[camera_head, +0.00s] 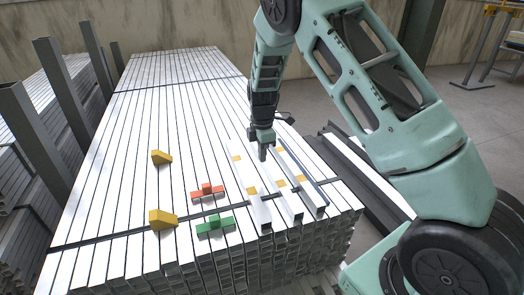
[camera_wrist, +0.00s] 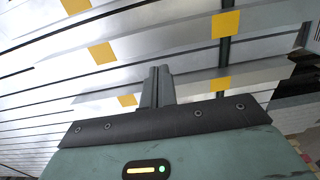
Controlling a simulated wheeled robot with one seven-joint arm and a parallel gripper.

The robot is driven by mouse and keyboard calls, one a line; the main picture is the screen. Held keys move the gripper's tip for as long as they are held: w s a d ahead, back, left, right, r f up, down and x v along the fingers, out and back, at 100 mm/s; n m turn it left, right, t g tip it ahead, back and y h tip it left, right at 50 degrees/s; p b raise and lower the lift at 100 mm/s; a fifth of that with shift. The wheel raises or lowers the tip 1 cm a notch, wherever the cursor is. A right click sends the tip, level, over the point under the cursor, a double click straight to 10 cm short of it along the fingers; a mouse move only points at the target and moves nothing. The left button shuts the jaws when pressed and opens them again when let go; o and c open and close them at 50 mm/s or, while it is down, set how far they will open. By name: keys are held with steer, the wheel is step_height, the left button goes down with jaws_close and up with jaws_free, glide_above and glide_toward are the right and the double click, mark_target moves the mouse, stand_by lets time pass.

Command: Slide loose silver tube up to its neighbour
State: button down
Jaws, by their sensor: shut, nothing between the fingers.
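Three silver tubes with yellow patches lie raised on the tube stack in the head view: a left one (camera_head: 245,174), a middle one (camera_head: 289,202) and a right one (camera_head: 309,192). At their front ends, the gap between left and middle looks wider than that between middle and right. My gripper (camera_head: 263,157) points down, shut and empty, between the left and middle tubes. In the wrist view my gripper's fingers (camera_wrist: 157,72) are together, close beside a patched tube (camera_wrist: 165,43); I cannot tell whether they touch it. Another patched tube (camera_wrist: 180,93) is partly hidden behind the fingers.
Left of the raised tubes sit a red block (camera_head: 207,191), a green block (camera_head: 214,225) and two yellow wedges (camera_head: 161,157) (camera_head: 162,219). Dark upright posts (camera_head: 57,118) stand at the left. A dark rail (camera_head: 365,175) runs along the right side.

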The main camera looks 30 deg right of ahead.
mark_target(262, 174)
steer(key=shift+f+b, duration=0.3)
steer(key=shift+f, duration=2.45)
steer(key=shift+s+d, duration=0.25)
steer(key=shift+d, duration=0.85)
steer(key=shift+s+d, duration=0.2)
steer(key=shift+d, duration=0.9)
steer(key=shift+r, duration=0.15)
